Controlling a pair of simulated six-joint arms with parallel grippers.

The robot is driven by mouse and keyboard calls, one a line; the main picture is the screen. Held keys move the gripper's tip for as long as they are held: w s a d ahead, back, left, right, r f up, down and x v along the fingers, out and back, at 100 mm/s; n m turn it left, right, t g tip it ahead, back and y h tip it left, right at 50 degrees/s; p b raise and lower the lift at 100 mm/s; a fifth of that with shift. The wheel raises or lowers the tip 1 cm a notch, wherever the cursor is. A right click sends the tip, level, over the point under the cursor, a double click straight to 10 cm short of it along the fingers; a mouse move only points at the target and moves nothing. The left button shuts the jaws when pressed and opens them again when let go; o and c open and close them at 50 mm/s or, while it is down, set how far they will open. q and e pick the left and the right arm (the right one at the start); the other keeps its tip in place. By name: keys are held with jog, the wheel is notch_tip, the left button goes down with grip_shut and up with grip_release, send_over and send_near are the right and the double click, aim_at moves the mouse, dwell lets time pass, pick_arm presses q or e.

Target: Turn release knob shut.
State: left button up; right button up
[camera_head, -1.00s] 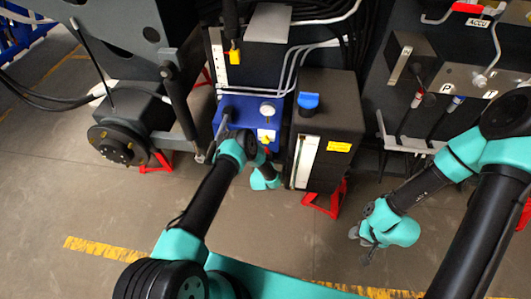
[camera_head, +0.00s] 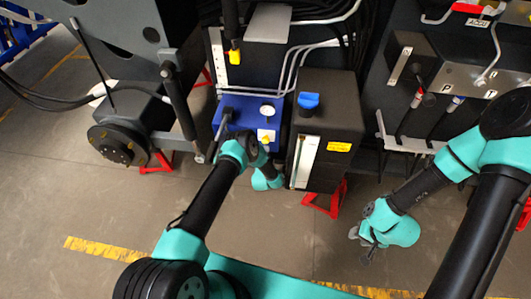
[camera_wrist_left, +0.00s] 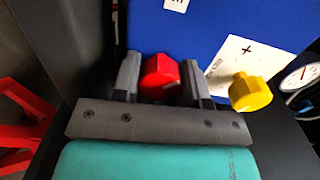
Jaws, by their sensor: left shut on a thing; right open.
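The blue box (camera_head: 232,107) stands in the middle of the machine, with a gauge (camera_head: 267,110) and a white label on its face. In the left wrist view a red knob (camera_wrist_left: 161,84) sits on the blue panel between the two fingers of my left gripper (camera_wrist_left: 162,76), which is shut on it. A yellow knob (camera_wrist_left: 250,92) sits just right of the fingers, apart from them. In the head view my left wrist hides the red knob. My right gripper (camera_head: 367,248) is open and empty over the floor at the right.
A dark box (camera_head: 335,115) with a blue cap (camera_head: 308,101) stands close to the right of the blue box. A lever panel (camera_head: 455,78) is at the upper right. Red stands (camera_head: 325,200) are on the floor. Floor in front is clear.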

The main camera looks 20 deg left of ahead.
pick_arm(q)
jog(key=m, duration=0.4)
jog(key=shift+m, duration=0.3)
jog(key=m, duration=0.4)
jog(key=shift+m, duration=0.4)
jog(key=o, duration=0.9)
jog(key=s+d, duration=0.1)
jog(key=s, duration=0.4)
jog(key=s+d, duration=0.1)
jog(key=s, duration=0.5)
jog(key=s+d, duration=0.1)
jog(key=s, duration=0.5)
jog(key=shift+d, duration=0.1)
